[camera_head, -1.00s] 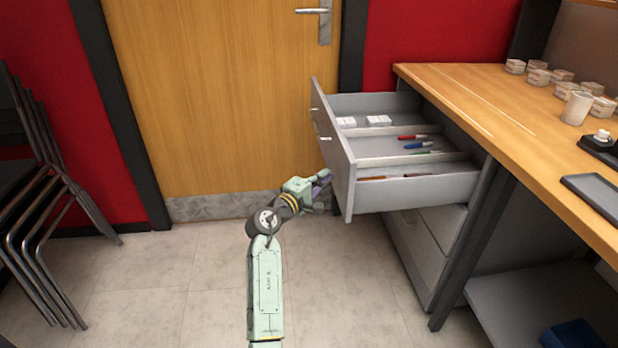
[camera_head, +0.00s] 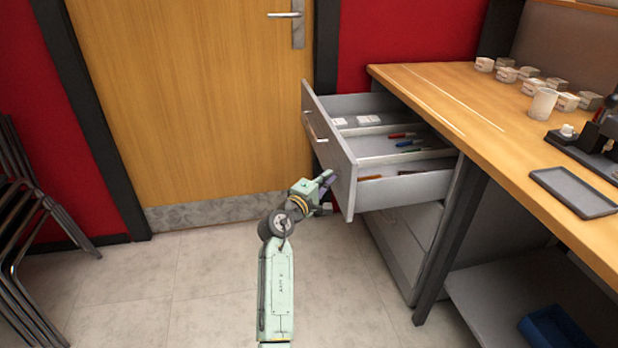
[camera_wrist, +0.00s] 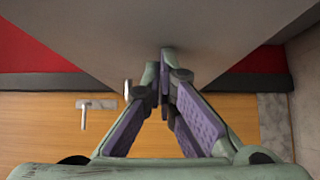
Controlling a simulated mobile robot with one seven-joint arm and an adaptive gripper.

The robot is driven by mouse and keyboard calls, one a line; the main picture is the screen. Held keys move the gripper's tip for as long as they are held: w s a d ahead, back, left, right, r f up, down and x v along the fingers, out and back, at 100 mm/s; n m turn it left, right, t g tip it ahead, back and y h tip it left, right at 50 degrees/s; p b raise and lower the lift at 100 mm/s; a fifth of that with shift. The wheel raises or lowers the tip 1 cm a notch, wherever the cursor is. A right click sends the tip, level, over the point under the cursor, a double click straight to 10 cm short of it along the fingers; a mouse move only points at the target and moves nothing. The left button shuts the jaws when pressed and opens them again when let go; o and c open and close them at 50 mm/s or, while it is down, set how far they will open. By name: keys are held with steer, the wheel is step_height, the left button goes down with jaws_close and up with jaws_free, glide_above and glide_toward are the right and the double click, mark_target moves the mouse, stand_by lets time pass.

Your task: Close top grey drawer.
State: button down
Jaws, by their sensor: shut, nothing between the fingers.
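The top grey drawer (camera_head: 405,188) is pulled well out of the cabinet under the wooden desk in the head view. Its tall front panel (camera_head: 328,150) faces left and carries a metal handle (camera_head: 315,127). My gripper (camera_head: 329,180) is shut and empty, with its fingertips at the outer face of the front panel, below the handle. In the wrist view the fingertips (camera_wrist: 165,60) meet in front of the grey panel (camera_wrist: 150,25), touching it or very close. I cannot tell which.
The drawer holds pens (camera_head: 408,143) and small white boxes (camera_head: 367,120). A closed lower drawer (camera_head: 400,245) sits beneath. The desk top (camera_head: 450,95) carries cups, boxes and a black tray (camera_head: 572,192). Stacked chairs (camera_head: 30,210) stand left; the floor between is clear.

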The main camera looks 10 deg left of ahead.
steer(key=w+d, duration=0.3)
steer(key=d, duration=0.6)
steer(key=w+d+p, duration=0.1)
steer(key=w+d, duration=0.2)
steer(key=d, duration=0.7)
steer(key=w+d, duration=0.3)
steer(key=d, duration=0.6)
steer(key=shift+d, duration=0.15)
steer(key=shift+w+d, duration=0.15)
steer(key=shift+d, duration=0.15)
steer(key=shift+d+r, duration=0.1)
